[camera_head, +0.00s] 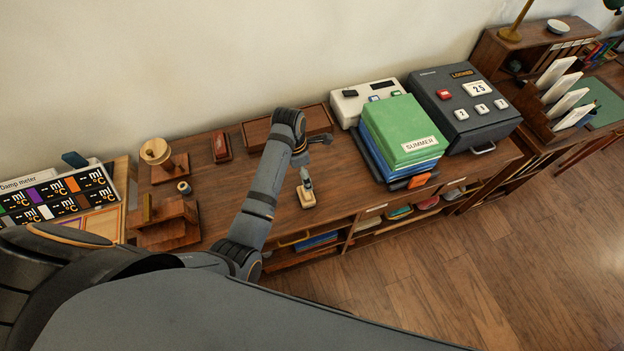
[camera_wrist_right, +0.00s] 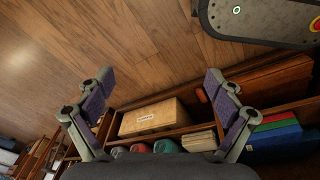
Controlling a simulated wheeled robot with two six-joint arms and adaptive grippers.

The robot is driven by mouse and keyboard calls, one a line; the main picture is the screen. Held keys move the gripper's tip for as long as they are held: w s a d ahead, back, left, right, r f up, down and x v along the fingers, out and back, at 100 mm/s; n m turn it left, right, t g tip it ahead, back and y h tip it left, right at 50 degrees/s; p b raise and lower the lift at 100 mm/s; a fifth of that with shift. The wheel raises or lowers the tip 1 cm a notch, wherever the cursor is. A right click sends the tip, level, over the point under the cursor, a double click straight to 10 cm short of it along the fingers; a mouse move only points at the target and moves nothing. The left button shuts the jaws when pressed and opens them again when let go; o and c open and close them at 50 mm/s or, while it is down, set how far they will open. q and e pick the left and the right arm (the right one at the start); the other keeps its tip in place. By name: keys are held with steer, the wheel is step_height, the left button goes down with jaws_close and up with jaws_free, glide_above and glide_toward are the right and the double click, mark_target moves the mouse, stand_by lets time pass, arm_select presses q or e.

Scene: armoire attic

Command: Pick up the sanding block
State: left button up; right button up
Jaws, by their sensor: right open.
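My left arm reaches in over the shelf top. My right gripper (camera_wrist_right: 160,88) shows only in the right wrist view. It is open and empty, with floor and shelf compartments beyond its fingers. The block is not visible in that view.
Left on the shelf top are a red block-like item (camera_head: 221,147), a spool (camera_head: 184,187) and wooden stands. A long wooden tray (camera_head: 318,119) lies behind the arm. Compartments below hold a labelled box (camera_wrist_right: 150,117). Open floor lies in front.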

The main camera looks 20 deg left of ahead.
mark_target(304, 193)
arm_select(q)
steer(key=s+f, duration=0.2)
steer(key=f, duration=0.1)
steer(key=shift+s+d+f, duration=0.2)
steer(key=shift+s, duration=0.2)
arm_select(e)
steer(key=s+g, duration=0.1)
steer(key=s, duration=0.9)
arm_select(q)
steer(key=f, duration=0.2)
steer(key=w+f+p, duration=0.1)
steer(key=shift+d, duration=0.25)
step_height(304, 193, down, 2)
steer(key=shift+d+f, duration=0.15)
steer(key=shift+f, duration=0.1)
steer(key=shift+w+f, duration=0.2)
steer(key=shift+f, duration=0.1)
steer(key=c, duration=1.4)
steer(key=shift+r, duration=0.15)
arm_select(e)
steer(key=shift+t, duration=0.3)
steer(key=w, duration=0.2)
steer(key=w+r, duration=0.1)
steer(key=w, duration=0.1)
steer(key=shift+w+d, duration=0.1)
steer(key=shift+w, duration=0.1)
